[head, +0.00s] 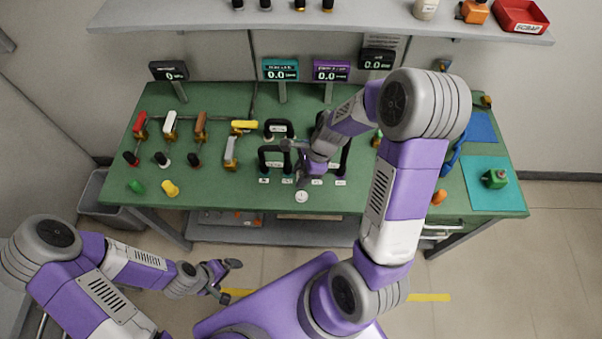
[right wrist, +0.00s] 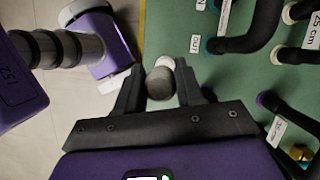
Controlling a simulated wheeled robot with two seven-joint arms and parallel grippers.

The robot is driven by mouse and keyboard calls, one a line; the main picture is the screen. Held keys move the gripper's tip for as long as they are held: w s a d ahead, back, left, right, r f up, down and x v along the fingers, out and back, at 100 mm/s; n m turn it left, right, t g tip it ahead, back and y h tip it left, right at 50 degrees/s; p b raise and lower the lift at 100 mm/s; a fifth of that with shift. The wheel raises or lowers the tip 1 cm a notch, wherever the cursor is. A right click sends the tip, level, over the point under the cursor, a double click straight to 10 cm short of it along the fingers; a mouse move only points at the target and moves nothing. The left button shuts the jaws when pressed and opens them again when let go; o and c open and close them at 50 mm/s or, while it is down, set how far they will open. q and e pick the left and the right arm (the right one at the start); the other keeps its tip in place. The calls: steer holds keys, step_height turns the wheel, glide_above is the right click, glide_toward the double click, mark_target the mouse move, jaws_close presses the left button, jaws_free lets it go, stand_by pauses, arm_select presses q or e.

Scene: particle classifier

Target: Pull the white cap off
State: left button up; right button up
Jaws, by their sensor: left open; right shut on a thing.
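My right gripper (right wrist: 162,82) is shut on a small rounded piece at the table's front edge. The piece is white on its far side, and I take it for the white cap (right wrist: 166,62). Its near side looks grey, and I cannot tell whether that is shade or a separate part. In the head view my right gripper (head: 304,180) points down near the front of the green table, just behind a white disc (head: 302,197). My left gripper (head: 222,280) is open and empty, low in front of the table.
The green table (head: 225,200) carries black hose loops (head: 275,158) around my right gripper. Several coloured-handled valves (head: 170,125) stand on the left. A yellow piece (head: 169,188) and a green piece (head: 136,187) lie at the front left. A teal mat (head: 470,195) is on the right.

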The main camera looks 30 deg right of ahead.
steer(key=shift+r+p, duration=2.1)
steer(key=shift+r, duration=0.05)
step_height(320, 180, up, 3)
steer(key=p, duration=0.3)
